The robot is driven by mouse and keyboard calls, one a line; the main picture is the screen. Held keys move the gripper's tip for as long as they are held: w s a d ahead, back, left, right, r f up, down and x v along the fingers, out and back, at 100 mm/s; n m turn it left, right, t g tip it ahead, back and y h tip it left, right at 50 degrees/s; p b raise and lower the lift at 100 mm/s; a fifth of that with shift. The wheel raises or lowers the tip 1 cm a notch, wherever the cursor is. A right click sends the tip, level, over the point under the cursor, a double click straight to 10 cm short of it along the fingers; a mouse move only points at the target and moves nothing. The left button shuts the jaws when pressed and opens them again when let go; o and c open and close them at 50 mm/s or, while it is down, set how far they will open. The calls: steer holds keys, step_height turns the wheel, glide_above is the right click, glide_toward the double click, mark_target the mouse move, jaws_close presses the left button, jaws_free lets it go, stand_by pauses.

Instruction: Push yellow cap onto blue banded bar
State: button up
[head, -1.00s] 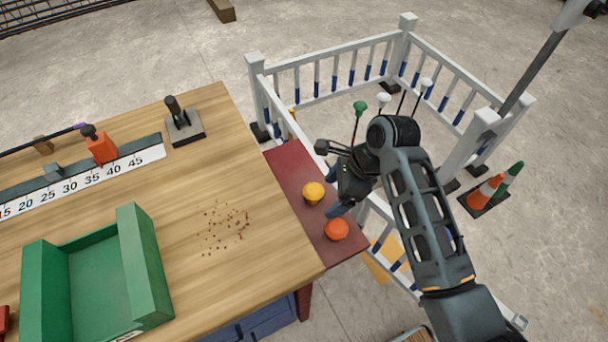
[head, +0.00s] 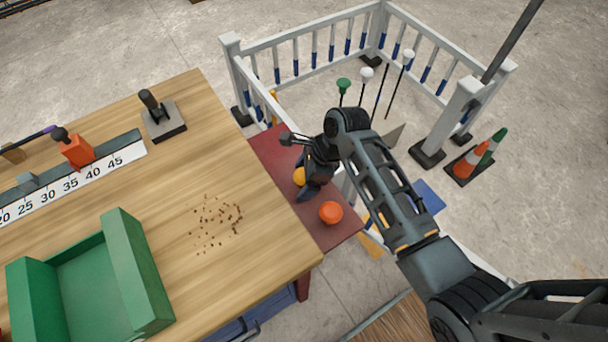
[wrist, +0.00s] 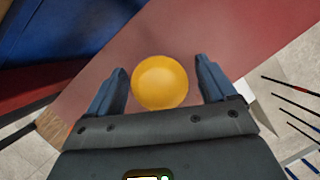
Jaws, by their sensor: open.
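The yellow cap (wrist: 160,82) sits on the dark red board at the bench's end. In the head view the yellow cap (head: 299,176) is partly hidden behind my gripper. My gripper (head: 305,182) is low over the board. In the wrist view my gripper (wrist: 160,88) is open, with one blue finger on each side of the cap and a gap on both sides. Several thin upright bars stand inside the white fence, some with white or green caps. I cannot make out a blue band on any of them.
An orange cap (head: 330,212) sits on the dark red board (head: 335,234) near my gripper. The white fence (head: 300,47) surrounds the bars. A green bin (head: 138,270) stands on the wooden bench (head: 220,270).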

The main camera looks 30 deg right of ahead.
steer(key=shift+c, duration=0.2)
steer(key=c, duration=1)
